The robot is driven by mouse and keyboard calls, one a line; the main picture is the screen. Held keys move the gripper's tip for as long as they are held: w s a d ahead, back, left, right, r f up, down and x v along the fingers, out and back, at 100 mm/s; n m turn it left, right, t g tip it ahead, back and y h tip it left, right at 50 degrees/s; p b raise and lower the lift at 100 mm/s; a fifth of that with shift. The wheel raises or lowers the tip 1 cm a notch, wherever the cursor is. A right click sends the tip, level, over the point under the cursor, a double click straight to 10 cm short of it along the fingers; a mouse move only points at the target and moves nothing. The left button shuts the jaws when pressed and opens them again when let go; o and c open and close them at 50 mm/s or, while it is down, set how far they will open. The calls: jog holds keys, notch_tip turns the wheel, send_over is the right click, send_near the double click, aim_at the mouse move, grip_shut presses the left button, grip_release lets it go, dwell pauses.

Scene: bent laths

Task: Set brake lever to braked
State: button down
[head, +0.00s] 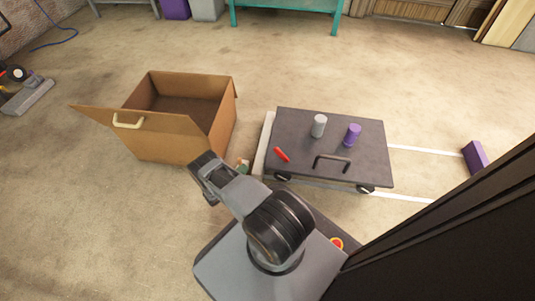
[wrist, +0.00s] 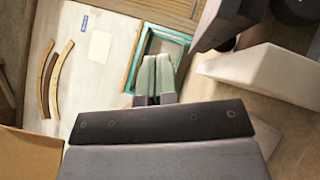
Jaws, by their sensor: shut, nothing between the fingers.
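The red brake lever (head: 282,155) lies along the near left part of the dark top of a low wheeled cart (head: 290,120). I cannot tell from its angle whether it is set to braked. My gripper (wrist: 154,77) shows in the wrist view with its two pale fingers together and nothing between them. In the head view my arm bends left of the cart, and its links mostly hide the gripper. The gripper is apart from the lever. The lever is not recognisable in the wrist view.
White floor lines run right to a purple block (head: 475,156). An open cardboard box (head: 175,138) stands left. Curved laths (wrist: 60,75) show in the wrist view.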

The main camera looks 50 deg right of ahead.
aim_at(281, 155)
jog(key=shift+s+a+r+b+x, duration=0.15)
jog(key=shift+s+b+x, duration=0.2)
jog(key=shift+x, duration=1.8)
jog(key=shift+s+a+r+b+x, duration=0.15)
jog(key=shift+s+x, duration=0.3)
jog(key=shift+x, duration=1.7)
jog(key=shift+s+a+r+b+x, duration=0.15)
jog(key=shift+s+b+x, duration=0.25)
jog(key=shift+x, duration=1.75)
jog(key=shift+r, duration=0.1)
